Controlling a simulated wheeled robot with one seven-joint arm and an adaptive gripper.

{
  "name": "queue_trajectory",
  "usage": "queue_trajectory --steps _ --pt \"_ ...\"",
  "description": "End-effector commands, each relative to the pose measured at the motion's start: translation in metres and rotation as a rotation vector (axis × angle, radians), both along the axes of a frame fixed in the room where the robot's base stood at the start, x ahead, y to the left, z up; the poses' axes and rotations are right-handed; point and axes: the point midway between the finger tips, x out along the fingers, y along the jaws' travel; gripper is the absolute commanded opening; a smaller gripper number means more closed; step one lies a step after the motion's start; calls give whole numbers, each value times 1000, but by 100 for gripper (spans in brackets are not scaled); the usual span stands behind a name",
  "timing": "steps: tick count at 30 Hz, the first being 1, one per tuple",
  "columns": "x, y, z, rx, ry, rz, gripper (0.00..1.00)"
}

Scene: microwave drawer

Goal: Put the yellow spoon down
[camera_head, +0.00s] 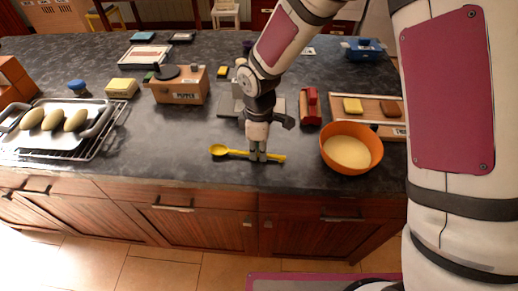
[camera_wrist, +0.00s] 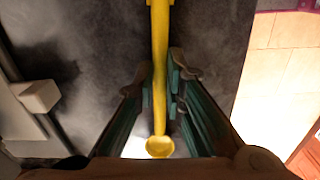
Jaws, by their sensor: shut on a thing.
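The yellow spoon (camera_head: 233,153) lies flat and lengthwise near the front edge of the dark counter, bowl to the left and handle to the right. Whether it touches the counter is hard to tell. My gripper (camera_head: 258,157) points straight down over its handle and is shut on it. In the wrist view the spoon (camera_wrist: 159,40) runs between my fingertips (camera_wrist: 162,72), with its round bowl toward the bottom of the picture. The fingers hide a small part of the handle in the head view.
An orange bowl (camera_head: 373,157) with pale contents stands right of my gripper. A red object (camera_head: 310,106) and a wooden board (camera_head: 393,131) are behind it. A tray (camera_head: 93,128) on a rack is at the left. The counter (camera_head: 165,150) left of the spoon is clear.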

Motion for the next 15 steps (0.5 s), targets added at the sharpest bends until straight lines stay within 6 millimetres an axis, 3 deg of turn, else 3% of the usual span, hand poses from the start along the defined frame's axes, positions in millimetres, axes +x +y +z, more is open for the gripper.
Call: queue_trajectory --steps 2,3,5,15 --pt "0 0 -3 0 1 0 0" --pt "0 0 -3 0 0 0 16" --pt "0 0 -3 0 0 0 29" --pt "0 0 -2 0 0 0 31"
